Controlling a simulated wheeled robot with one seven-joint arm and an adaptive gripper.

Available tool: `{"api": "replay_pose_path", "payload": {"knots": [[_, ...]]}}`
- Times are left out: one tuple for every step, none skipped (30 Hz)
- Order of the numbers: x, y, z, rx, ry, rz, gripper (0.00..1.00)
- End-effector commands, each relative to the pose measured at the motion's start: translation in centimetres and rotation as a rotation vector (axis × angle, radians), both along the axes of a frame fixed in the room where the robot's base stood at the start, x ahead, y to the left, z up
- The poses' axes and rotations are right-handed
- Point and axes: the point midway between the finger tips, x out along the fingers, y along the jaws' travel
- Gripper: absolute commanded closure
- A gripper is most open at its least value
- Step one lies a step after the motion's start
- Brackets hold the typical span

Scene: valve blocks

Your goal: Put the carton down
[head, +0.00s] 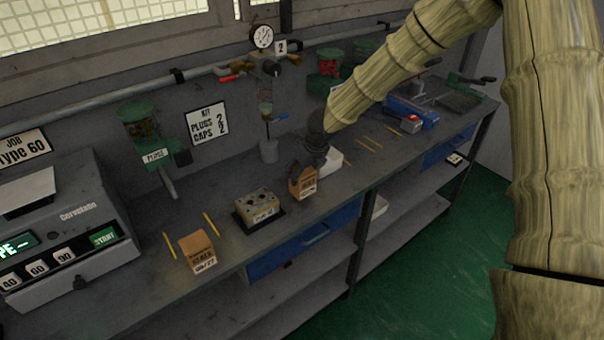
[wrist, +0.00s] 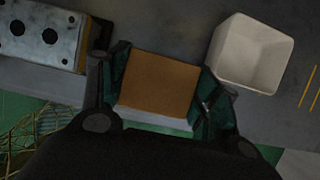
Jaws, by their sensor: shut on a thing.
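A small brown carton (head: 302,184) with a pale printed label is at my gripper (head: 306,168), near the front edge of the grey bench. In the wrist view the carton's plain brown top (wrist: 160,82) sits between the two green-padded fingers of my gripper (wrist: 160,95), which are shut on it. Its underside is hidden, so I cannot tell whether it touches the bench. A second similar carton (head: 198,252) stands on the bench to the left, between yellow marks.
A metal valve block (head: 258,206) on a dark base is left of the held carton; it also shows in the wrist view (wrist: 42,32). A white open bin (wrist: 252,55) is close on the right. The bench's front edge is near. A blue tool (head: 412,110) lies further right.

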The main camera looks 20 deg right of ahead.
Motion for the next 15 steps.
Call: {"api": "replay_pose_path", "payload": {"knots": [[0.0,0.1,-0.3,-0.004,0.0,0.003,0.7],[0.0,0.1,-0.6,-0.002,-0.001,0.002,0.7],[0.0,0.0,-0.9,-0.002,-0.001,0.001,0.7],[0.1,0.0,-1.1,-0.002,-0.001,0.001,0.7],[0.1,0.1,-1.3,-0.002,-0.001,0.001,0.7],[0.1,0.1,-1.5,-0.002,-0.002,0.002,0.7],[0.1,0.0,-1.7,-0.002,-0.001,0.001,0.7],[0.1,0.0,-1.8,-0.001,-0.002,0.001,0.7],[0.1,0.0,-1.9,-0.001,-0.001,0.001,0.7],[0.1,0.0,-1.9,-0.001,-0.001,0.001,0.7],[0.1,0.0,-2.0,-0.001,-0.002,0.001,0.7],[0.1,0.0,-2.0,0.0,-0.002,0.001,0.7],[0.1,0.0,-2.0,0.0,-0.002,0.001,0.7],[0.1,0.0,-2.0,0.0,-0.002,0.001,0.7],[0.1,0.0,-2.0,0.0,-0.002,0.001,0.7]]}}
